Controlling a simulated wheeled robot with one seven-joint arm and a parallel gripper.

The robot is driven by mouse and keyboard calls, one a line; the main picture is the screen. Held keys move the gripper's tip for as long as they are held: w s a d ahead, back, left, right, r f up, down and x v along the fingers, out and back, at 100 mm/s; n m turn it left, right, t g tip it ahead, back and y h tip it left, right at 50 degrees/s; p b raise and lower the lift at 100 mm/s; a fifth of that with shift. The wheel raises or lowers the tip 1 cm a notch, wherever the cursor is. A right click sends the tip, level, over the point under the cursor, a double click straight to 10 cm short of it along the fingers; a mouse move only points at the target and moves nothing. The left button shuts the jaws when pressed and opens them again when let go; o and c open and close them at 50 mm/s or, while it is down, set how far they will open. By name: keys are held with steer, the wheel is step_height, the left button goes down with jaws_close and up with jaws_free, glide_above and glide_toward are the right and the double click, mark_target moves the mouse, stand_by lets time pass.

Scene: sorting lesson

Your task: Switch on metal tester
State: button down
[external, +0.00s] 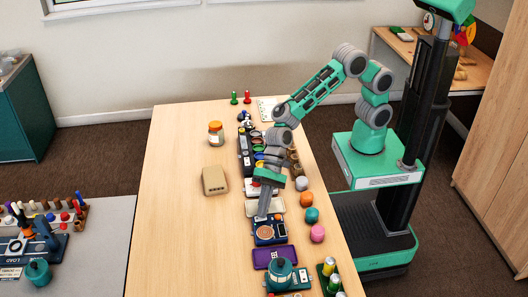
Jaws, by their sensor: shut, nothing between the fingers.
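My gripper (262,217) is shut and empty, pointing down over the row of devices on the wooden table (180,262). Its fingertips are at the far edge of a dark blue device with a round copper-coloured disc (265,231). Whether the fingertips touch the device cannot be told. This device may be the metal tester, but no label on it can be read. No switch can be made out at this size, and the gripper hides part of the device.
A purple tray (259,259) and a teal pot (281,270) stand nearer the camera. Coloured balls, including a pink one (317,233), line the right edge. A beige box (214,181) and a jar (216,133) stand left. The table's left side is mostly clear.

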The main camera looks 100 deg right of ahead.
steer(key=shift+r, duration=0.3)
steer(key=r+p, duration=0.4)
steer(key=r, duration=0.1)
steer(key=shift+s, duration=0.35)
steer(key=s+d+r+n+h+p, duration=0.1)
steer(key=s+d+r+n+h, duration=0.15)
steer(key=d, duration=0.35)
steer(key=s+d+r+n+h+p, duration=0.1)
steer(key=d+r+n, duration=0.15)
steer(key=d, duration=0.35)
steer(key=s+d+r+n+h+p, duration=0.1)
steer(key=s+d+r, duration=0.1)
steer(key=d+r, duration=0.3)
steer(key=s+d+r+n+g+h+p, duration=0.1)
steer(key=s+d+n+h, duration=0.3)
steer(key=s+d, duration=1)
steer(key=shift+d+n+p, duration=0.6)
steer(key=shift+d+n, duration=0.45)
steer(key=shift+n, duration=0.05)
